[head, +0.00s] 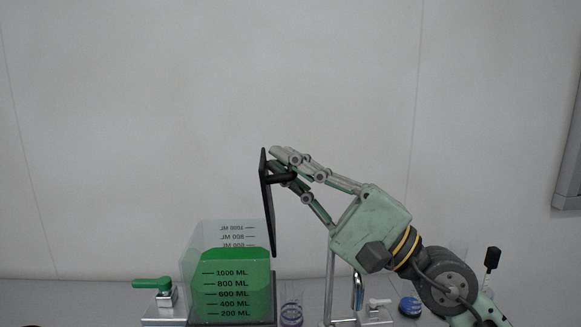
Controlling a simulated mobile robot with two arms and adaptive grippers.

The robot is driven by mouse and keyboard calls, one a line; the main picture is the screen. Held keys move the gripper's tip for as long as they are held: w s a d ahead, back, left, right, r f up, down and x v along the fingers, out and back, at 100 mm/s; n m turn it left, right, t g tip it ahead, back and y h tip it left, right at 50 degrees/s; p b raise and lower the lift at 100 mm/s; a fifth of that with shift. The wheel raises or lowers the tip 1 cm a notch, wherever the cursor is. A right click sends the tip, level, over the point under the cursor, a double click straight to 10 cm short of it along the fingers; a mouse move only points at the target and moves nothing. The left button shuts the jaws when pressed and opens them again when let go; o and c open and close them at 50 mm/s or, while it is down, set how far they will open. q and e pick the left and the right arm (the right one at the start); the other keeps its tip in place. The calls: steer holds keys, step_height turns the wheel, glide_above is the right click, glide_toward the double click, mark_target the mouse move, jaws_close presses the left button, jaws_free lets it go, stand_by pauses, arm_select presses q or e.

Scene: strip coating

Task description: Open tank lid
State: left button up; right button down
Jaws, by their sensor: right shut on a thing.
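The tank (232,290) is a clear box with volume marks and green liquid inside, at the bottom centre-left. Its black lid (268,215) stands nearly upright, seen edge-on, at the tank's right side, so the tank's top looks uncovered. My right gripper (281,169) comes in from the right and is shut on the lid's handle near the lid's upper end. The fingers hide part of the handle. My left gripper is not in view.
A green-handled valve (153,285) stands left of the tank. Right of it are a small glass vessel (291,308), a metal stand (329,285), a white-handled valve (375,306) and a blue-capped item (410,306).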

steer(key=c, duration=2.2)
jaws_free()
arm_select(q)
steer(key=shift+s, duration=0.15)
arm_select(e)
steer(key=shift+d+f, duration=0.1)
steer(key=v, duration=1.1)
steer(key=shift+s+d+f, duration=0.15)
steer(key=shift+s+d, duration=0.05)
steer(key=shift+d, duration=0.15)
